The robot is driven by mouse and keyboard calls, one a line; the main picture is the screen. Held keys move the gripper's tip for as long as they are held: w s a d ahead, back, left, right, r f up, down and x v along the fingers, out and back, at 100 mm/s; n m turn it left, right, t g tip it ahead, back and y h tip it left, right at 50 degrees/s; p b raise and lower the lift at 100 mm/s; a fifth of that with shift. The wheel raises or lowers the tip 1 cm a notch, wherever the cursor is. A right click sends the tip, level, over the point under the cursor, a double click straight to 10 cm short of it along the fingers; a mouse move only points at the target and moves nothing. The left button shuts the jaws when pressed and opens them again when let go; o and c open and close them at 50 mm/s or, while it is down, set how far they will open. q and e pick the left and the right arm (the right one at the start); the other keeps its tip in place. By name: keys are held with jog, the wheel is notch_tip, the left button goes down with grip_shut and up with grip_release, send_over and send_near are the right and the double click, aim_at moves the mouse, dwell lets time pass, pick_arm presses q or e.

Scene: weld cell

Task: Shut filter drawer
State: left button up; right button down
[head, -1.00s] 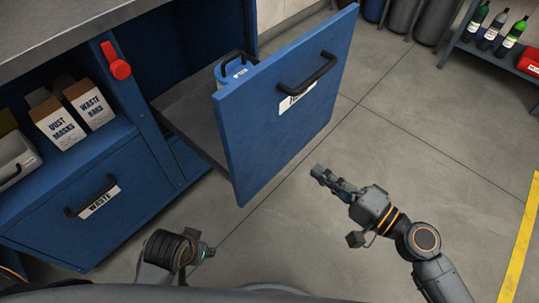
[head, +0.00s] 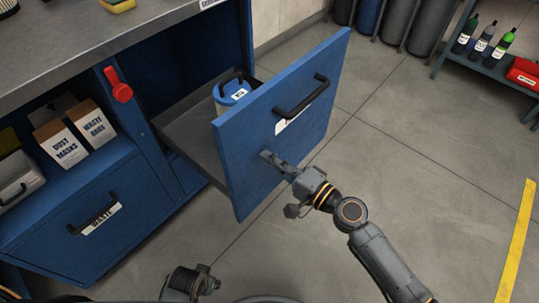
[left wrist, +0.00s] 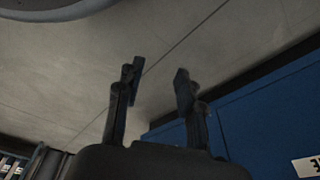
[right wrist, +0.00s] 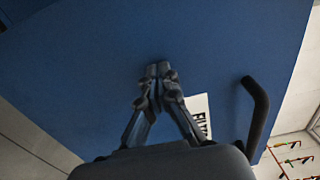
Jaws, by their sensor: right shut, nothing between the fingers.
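The blue filter drawer (head: 245,150) is pulled out of the cabinet. Its front has a black bar handle (head: 303,95) and a white label, partly hidden in the head view. In the right wrist view the drawer front (right wrist: 90,60) fills most of the picture, with the label (right wrist: 198,118) right of the fingers. My right gripper (head: 267,157) is shut and empty, its tips at or very near the drawer front, below the handle; I cannot tell if they touch. My left gripper (left wrist: 158,80) is open and empty, low near the floor.
A blue canister (head: 233,92) stands inside the drawer. A waste drawer (head: 85,225) is shut at the left, below boxes of masks and bags (head: 80,140). A red lever (head: 119,86) sits on the cabinet post. The floor to the right is clear up to a yellow line.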

pick_arm(q)
jog(key=shift+s+f, duration=0.1)
jog(key=shift+f, duration=0.1)
pick_arm(e)
jog(key=shift+w+a, duration=0.15)
jog(key=shift+a, duration=0.05)
